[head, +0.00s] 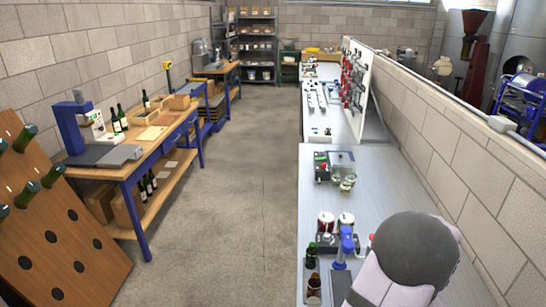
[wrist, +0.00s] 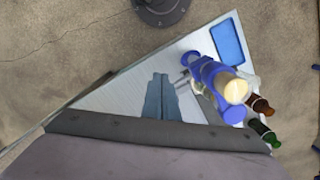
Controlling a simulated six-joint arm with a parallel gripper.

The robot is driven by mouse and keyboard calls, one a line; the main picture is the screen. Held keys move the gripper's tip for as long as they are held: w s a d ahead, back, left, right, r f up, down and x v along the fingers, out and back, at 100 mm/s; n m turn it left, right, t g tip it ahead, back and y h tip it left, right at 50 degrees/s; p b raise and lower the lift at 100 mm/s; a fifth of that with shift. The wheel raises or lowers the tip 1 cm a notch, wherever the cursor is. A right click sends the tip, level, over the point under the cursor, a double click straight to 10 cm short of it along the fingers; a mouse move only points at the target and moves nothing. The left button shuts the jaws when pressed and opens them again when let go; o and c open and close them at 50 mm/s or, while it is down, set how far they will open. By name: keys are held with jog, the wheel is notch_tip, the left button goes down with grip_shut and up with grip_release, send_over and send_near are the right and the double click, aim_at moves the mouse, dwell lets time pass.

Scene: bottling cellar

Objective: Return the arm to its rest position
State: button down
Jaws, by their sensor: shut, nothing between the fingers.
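My gripper (wrist: 160,80) shows in the wrist view as two blue-grey fingers side by side, touching, with nothing held between them. It is above the pale worktop, left of a blue bench device with a cream top (wrist: 235,90). In the head view my arm fills the lower right corner over the near end of the long grey worktop (head: 335,190). The fingers are hidden there.
Beside the blue device (head: 347,245) stand a dark bottle (head: 311,256) and a brown bottle (head: 313,289). A blue rectangle (wrist: 228,42) lies near the worktop edge. A block wall (head: 480,190) runs along the right. The floor aisle is clear.

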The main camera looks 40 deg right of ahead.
jog(key=w+a+r+n, duration=0.1)
jog(key=w+a+n, duration=0.4)
jog(key=a, duration=0.7)
jog(key=w+a+r+n, duration=0.1)
jog(key=w+a+n, duration=0.5)
jog(key=a, duration=0.7)
jog(key=w+a+r+n+b, duration=0.1)
jog(key=w+a+n, duration=0.4)
jog(key=w+a, duration=0.3)
jog(key=shift+w+a+r+n+h, duration=0.3)
jog(key=shift+w+a+h, duration=0.1)
jog(key=shift+a, duration=1.9)
notch_tip(320, 180, down, 49)
jog(key=b, duration=4.9)
jog(key=shift+r, duration=0.1)
